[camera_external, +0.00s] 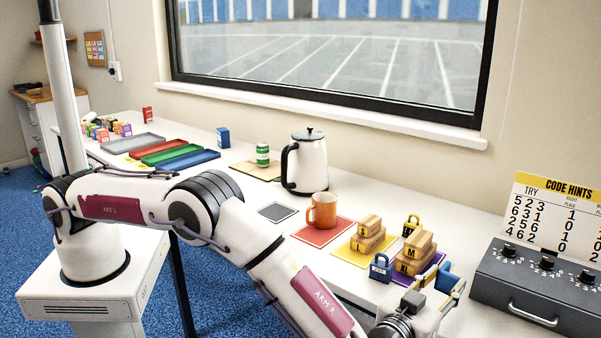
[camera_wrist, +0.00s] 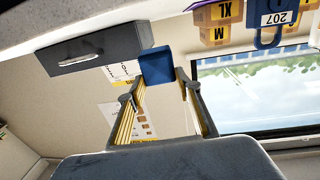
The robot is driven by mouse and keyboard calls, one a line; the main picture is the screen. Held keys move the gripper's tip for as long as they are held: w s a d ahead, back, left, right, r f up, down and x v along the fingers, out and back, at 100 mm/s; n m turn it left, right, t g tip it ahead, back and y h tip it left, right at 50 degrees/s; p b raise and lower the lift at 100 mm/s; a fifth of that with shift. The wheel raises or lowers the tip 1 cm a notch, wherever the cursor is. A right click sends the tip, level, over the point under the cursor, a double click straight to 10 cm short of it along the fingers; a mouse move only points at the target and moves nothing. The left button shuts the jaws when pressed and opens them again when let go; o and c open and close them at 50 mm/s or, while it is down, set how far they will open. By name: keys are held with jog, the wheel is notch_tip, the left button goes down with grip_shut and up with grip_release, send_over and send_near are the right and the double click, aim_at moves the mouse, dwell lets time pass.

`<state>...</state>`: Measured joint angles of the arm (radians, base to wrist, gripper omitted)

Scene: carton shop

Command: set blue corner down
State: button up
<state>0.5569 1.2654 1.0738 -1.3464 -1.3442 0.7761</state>
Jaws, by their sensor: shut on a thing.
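The blue corner (camera_wrist: 157,66) is a small blue block between the fingertips of my gripper (camera_wrist: 157,85) in the wrist view. In the external view the blue corner (camera_external: 447,277) shows at my gripper (camera_external: 445,284), at the front right of the white table, right of the cartons on the purple mat (camera_external: 402,282). My gripper is shut on it. The fingers hide part of it, and I cannot tell whether it touches the table.
Stacked cartons (camera_external: 415,252), a blue padlock-shaped item (camera_external: 380,268) and a yellow one (camera_external: 411,226) stand close left. A dark grey box with knobs (camera_external: 540,285) is close right. An orange mug (camera_external: 322,211) and a white kettle (camera_external: 306,165) are farther left.

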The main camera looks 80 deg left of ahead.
jog(key=shift+f, duration=0.15)
jog(key=shift+f, duration=2.15)
jog(key=shift+f, duration=0.25)
jog(key=o, duration=0.7)
jog(key=shift+v, duration=0.95)
jog(key=shift+r+v, duration=0.25)
jog(key=shift+v, duration=1.2)
jog(key=shift+r+v, duration=0.2)
jog(key=shift+v, duration=1.3)
jog(key=shift+s+a, duration=0.1)
jog(key=shift+a, duration=0.05)
